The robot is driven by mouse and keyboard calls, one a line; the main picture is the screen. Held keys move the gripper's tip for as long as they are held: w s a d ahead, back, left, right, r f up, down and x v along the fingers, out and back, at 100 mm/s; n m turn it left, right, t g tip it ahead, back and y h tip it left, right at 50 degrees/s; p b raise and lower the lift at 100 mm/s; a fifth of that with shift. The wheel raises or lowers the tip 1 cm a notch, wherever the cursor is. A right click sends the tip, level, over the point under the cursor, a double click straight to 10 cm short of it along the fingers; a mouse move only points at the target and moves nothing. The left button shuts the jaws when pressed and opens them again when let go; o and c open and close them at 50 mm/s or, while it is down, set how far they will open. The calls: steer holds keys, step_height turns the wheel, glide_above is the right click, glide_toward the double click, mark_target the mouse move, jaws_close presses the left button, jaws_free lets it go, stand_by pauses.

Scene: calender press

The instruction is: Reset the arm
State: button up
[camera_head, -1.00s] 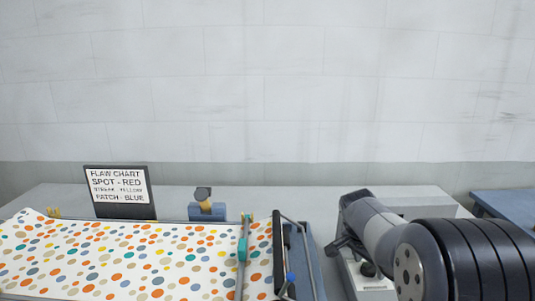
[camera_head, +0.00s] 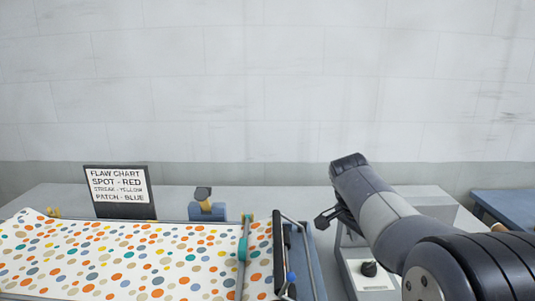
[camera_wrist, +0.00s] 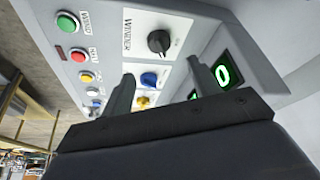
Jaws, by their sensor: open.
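My arm reaches in from the lower right of the head view, and my gripper (camera_head: 335,217) shows as dark fingers at its end. In the wrist view, the two fingers of my gripper (camera_wrist: 162,85) stand apart with nothing between them. Beyond them is a grey control panel (camera_wrist: 205,28), seen tilted. It has a black winder knob (camera_wrist: 159,41), a blue knob (camera_wrist: 149,79), a green button (camera_wrist: 67,23), a red button (camera_wrist: 78,54) and a green lit display (camera_wrist: 222,73). The fingers hide part of the panel.
Dotted cloth (camera_head: 120,262) lies on the press at left, with a teal-marked bar (camera_head: 243,255) across it. A flaw chart sign (camera_head: 118,187) stands behind. A grey box with a black knob (camera_head: 369,268) is below my arm. A blue table (camera_head: 505,208) is at far right.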

mark_target(371, 264)
steer(key=x, duration=0.8)
steer(key=shift+d+f, duration=0.1)
steer(key=shift+f, duration=0.15)
steer(key=shift+d+f, duration=0.1)
steer(key=shift+f, duration=0.1)
steer(key=shift+n+t+p, duration=0.3)
steer(key=shift+n, duration=0.6)
steer(key=n, duration=0.2)
steer(key=n+t+y+p, duration=0.1)
steer(key=n, duration=0.1)
steer(key=shift+d+y, duration=0.1)
steer(key=shift+y, duration=0.2)
steer(key=shift+s+d+n+t+y, duration=0.15)
steer(key=shift+n+y, duration=0.25)
steer(key=shift+n, duration=0.65)
steer(key=shift+w+a+n+t+y, duration=0.1)
steer(key=shift+n+y, duration=0.3)
steer(key=shift+n, duration=0.6)
steer(key=shift+s+d+n+t+y, duration=0.15)
steer(key=shift+n+y, duration=0.25)
steer(key=shift+n, duration=0.65)
steer(key=v, duration=1)
steer(key=shift+r, duration=0.4)
steer(key=shift+a, duration=0.15)
